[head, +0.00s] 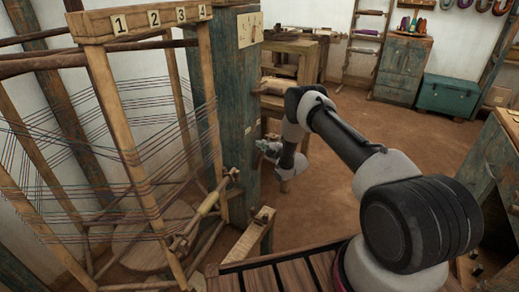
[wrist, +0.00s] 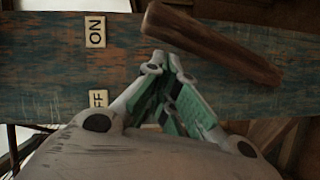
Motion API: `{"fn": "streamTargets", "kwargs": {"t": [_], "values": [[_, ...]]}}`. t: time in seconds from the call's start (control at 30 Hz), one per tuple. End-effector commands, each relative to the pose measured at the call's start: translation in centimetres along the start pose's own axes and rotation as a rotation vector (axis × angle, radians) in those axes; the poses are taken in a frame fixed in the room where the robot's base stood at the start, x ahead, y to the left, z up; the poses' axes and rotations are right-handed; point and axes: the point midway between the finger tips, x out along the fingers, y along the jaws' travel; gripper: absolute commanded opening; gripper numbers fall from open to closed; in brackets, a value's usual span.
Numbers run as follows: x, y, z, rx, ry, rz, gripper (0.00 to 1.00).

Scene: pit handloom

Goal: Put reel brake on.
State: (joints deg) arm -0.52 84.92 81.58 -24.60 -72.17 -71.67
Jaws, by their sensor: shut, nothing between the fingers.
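The reel brake looks to be the dark wooden lever (wrist: 212,45) in the wrist view, in front of a worn blue-green post (wrist: 50,60). It slants from upper left to lower right, its left end nearer the level of the ON label (wrist: 96,30) than of the OFF label (wrist: 98,98), which is partly covered by my gripper. My gripper (wrist: 163,64) is shut and empty, its tips just below the lever's left part in the picture; I cannot tell whether they touch. In the head view my gripper (head: 264,147) is beside the post (head: 236,100); the lever is not clear there.
A wooden frame with number plates (head: 135,22) and coloured threads stands at the left. A wooden table (head: 300,50), a teal chest (head: 448,95) and a cabinet (head: 402,68) stand behind. The brown floor in the middle is open.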

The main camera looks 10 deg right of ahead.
Motion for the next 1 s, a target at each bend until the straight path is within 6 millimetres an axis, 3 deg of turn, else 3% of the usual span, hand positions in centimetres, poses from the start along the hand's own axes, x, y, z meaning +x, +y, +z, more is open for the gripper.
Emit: {"fn": "streamTargets", "kwargs": {"t": [0.3, 1.0], "values": [[0.5, 0.4, 1.2, -0.003, -0.001, 0.002, 0.0], [0.6, 0.8, 1.6, -0.003, -0.006, 0.005, 0.0]]}}
